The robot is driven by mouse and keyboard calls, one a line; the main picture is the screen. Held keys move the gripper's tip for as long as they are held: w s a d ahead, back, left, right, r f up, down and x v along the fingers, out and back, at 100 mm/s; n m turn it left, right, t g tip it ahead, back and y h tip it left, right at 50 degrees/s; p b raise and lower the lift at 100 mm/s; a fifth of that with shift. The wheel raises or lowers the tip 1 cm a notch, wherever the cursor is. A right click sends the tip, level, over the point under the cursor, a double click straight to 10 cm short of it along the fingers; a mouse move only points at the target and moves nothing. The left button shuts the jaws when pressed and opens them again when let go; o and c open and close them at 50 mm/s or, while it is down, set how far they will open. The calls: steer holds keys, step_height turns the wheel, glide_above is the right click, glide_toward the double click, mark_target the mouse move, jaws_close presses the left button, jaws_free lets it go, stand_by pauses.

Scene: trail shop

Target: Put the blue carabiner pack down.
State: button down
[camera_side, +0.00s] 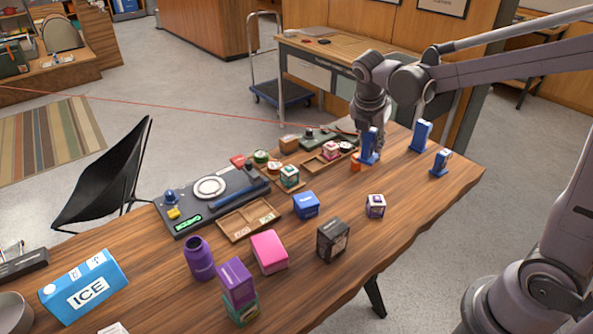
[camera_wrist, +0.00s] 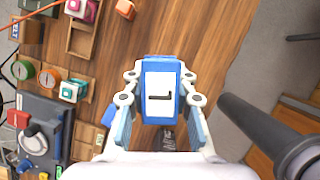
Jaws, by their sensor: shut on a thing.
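A blue carabiner pack (camera_side: 370,147) stands upright under my gripper (camera_side: 370,126) near the far edge of the wooden table. In the wrist view the blue pack (camera_wrist: 161,64) shows its white front with a dark mark, between the two fingers of my gripper (camera_wrist: 160,88). The gripper is shut on it. I cannot tell whether its bottom touches the table. Two similar blue packs, one taller (camera_side: 421,136) and one smaller (camera_side: 439,162), stand to its right, apart from it.
A small orange item (camera_side: 356,162) is close to the held pack's left. A wooden tray (camera_side: 318,166) with small goods lies further left. A black box (camera_side: 333,240), a small white-and-purple box (camera_side: 375,206) and a blue box (camera_side: 306,205) stand nearer. Bare tabletop (camera_side: 420,195) lies at the right.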

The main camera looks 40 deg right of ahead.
steer(key=w+a+r, duration=0.1)
steer(key=a+r, duration=0.1)
steer(key=a, duration=0.3)
steer(key=n, duration=0.1)
glide_above(306, 199)
step_height(306, 199, down, 7)
steer(key=shift+f, duration=2.1)
steer(key=shift+f, duration=0.1)
steer(key=c, duration=1.1)
jaws_free()
